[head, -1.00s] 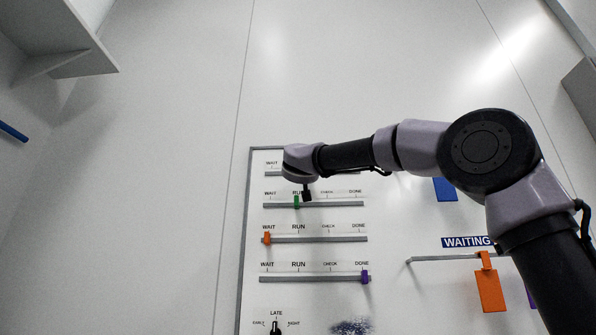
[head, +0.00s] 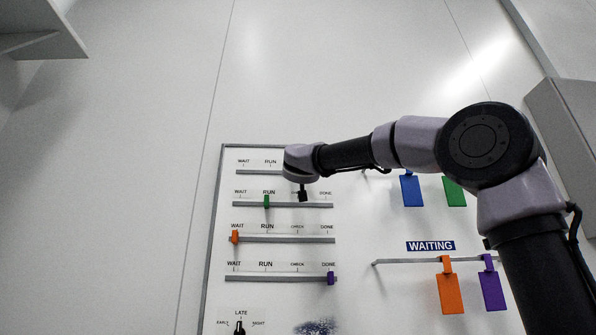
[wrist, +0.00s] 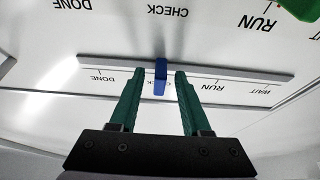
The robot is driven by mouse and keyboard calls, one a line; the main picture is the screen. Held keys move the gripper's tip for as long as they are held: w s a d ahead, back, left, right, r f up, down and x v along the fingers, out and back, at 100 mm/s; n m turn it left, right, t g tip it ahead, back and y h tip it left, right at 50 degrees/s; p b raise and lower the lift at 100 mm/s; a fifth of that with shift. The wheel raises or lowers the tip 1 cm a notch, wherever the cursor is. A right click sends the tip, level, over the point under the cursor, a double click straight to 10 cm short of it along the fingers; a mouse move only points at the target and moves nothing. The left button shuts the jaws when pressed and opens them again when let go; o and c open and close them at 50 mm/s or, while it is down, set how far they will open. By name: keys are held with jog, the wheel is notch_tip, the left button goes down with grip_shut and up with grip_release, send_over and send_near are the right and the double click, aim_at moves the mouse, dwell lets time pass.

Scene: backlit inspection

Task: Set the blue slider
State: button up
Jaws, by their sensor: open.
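The blue slider (wrist: 160,77) sits on its grey rail (wrist: 235,73) in the wrist view, at the CHECK mark between DONE and RUN. My gripper (wrist: 159,74) is open, with one green finger on each side of the slider and a visible gap to it on both sides. I cannot tell how far the fingertips are from the board. In the head view my gripper (head: 303,196) hangs over the upper rails, and my arm hides the blue slider and the right part of the top rail (head: 256,172).
Lower rails carry a green slider (head: 267,202) at RUN, an orange slider (head: 235,237) at WAIT and a purple slider (head: 331,278) at DONE. A dial (head: 239,327) is below. Coloured tags, including an orange one (head: 450,293), hang at right under a WAITING sign (head: 430,246).

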jog(key=v, duration=1)
jog(key=shift+s+f, duration=0.2)
jog(key=shift+s, duration=0.15)
jog(key=s+d+f+m+g+h, duration=0.1)
jog(key=d+f+g, duration=0.2)
jog(key=d+f, duration=0.45)
jog(key=s+d+f+m+g+h, duration=0.1)
jog(key=d+f+g, duration=0.35)
jog(key=f, duration=0.65)
jog(key=s+d+f+g+h, duration=0.1)
jog(key=d+f+g, duration=0.2)
jog(key=d+f, duration=0.5)
jog(key=s+f+m+g+y, duration=0.1)
jog(key=s+f+g+y, duration=0.1)
jog(key=s+f, duration=0.5)
jog(key=s+a+f+g+y, duration=0.1)
jog(key=s+f, duration=0.5)
jog(key=f, duration=0.8)
jog(key=g+y, duration=0.1)
jog(key=y, duration=0.1)
jog(key=shift+s+a+f+m+g+y, duration=0.15)
jog(key=shift+s+a+m+g+y, duration=0.2)
jog(key=shift+s+m+y, duration=0.05)
